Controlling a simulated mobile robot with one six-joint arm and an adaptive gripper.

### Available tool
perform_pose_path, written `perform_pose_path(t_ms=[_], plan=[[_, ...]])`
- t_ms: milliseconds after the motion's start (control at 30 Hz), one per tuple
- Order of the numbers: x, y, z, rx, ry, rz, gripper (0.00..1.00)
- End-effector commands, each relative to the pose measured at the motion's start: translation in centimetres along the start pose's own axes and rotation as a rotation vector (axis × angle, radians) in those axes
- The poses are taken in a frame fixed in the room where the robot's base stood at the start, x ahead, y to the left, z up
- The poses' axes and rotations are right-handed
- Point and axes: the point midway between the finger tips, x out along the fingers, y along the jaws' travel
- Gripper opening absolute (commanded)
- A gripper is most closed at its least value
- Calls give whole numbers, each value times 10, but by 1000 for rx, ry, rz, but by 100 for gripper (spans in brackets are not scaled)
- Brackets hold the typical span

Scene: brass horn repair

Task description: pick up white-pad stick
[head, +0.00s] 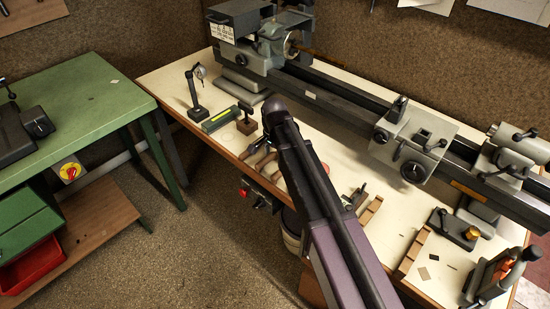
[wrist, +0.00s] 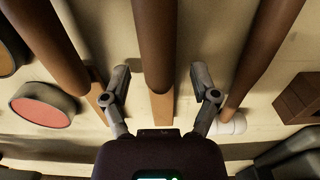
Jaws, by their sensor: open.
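In the wrist view, several brown wooden handles run down from the top edge. A white pad (wrist: 232,122) shows at the lower end of the right-hand stick (wrist: 262,50), partly behind my right finger. My gripper (wrist: 158,80) is open, its fingers either side of the middle stick (wrist: 155,40), which ends in a paler tan part. It touches nothing that I can make out. The white-pad stick lies just outside the right finger. In the head view, my arm hides most of this spot; only some wooden handles (head: 262,158) show beside it.
In the wrist view, a round reddish pad (wrist: 45,105) lies left and a brown wooden block (wrist: 300,98) right. In the head view, a lathe (head: 335,88) runs along the bench's back, and a green-yellow level (head: 220,118) stands left of my arm. A green table (head: 75,115) is at left.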

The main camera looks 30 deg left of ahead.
Motion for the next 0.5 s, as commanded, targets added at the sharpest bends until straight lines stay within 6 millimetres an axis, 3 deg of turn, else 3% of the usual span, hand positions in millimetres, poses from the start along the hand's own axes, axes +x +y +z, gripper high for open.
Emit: perform_pose_path(t_ms=[400,500], plan=[[0,0,0,0,0,0,77],[0,0,0,-1,0,0,50]])
